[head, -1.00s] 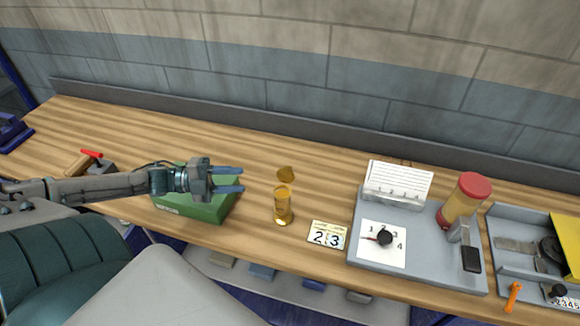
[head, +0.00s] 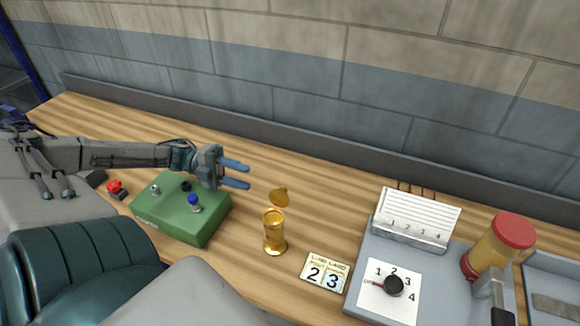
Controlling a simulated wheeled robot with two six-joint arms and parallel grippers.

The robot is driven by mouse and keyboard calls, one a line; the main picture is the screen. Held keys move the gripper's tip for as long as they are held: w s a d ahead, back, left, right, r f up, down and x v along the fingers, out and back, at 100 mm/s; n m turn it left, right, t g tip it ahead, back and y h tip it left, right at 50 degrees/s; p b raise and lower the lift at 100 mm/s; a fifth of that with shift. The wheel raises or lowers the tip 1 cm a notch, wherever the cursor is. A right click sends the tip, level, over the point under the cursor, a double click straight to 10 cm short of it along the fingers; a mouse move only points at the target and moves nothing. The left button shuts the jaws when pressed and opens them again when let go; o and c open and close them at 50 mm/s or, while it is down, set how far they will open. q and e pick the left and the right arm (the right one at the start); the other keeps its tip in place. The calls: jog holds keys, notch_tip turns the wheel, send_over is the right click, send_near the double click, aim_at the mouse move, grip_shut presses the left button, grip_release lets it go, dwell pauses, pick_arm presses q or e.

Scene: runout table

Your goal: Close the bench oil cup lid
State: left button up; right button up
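The bench oil cup (head: 274,238) is a small amber-gold cup standing upright on the wooden bench. Its lid (head: 279,197) is tipped up and open at the back of the rim. My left gripper (head: 236,174) is to the left of the lid and a little farther back. Its two blue fingers are apart with nothing between them, and they point right, clear of the cup and lid. My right gripper is not in view.
A green box (head: 185,222) with knobs stands left of the cup, below my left arm. A number card (head: 325,272) lies to its right. Bare bench lies behind the cup.

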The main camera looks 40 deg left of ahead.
aim_at(283, 190)
pick_arm(q)
jog(key=b+x, duration=0.1)
jog(key=x, duration=0.2)
jog(key=w+f+b+x, duration=0.1)
jog(key=b+x, duration=0.1)
jog(key=x, duration=0.2)
jog(key=f+b+x, duration=0.1)
jog(key=b+x, duration=0.1)
jog(key=x, duration=0.1)
jog(key=shift+w+d, duration=0.1)
jog(key=shift+w, duration=0.2)
jog(key=shift+d+r+b, duration=0.2)
jog(key=shift+d+b, duration=0.15)
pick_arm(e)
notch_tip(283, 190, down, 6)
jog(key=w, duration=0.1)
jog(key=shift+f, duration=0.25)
pick_arm(q)
jog(key=shift+c, duration=0.2)
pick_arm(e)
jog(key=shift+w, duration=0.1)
pick_arm(q)
grip_shut()
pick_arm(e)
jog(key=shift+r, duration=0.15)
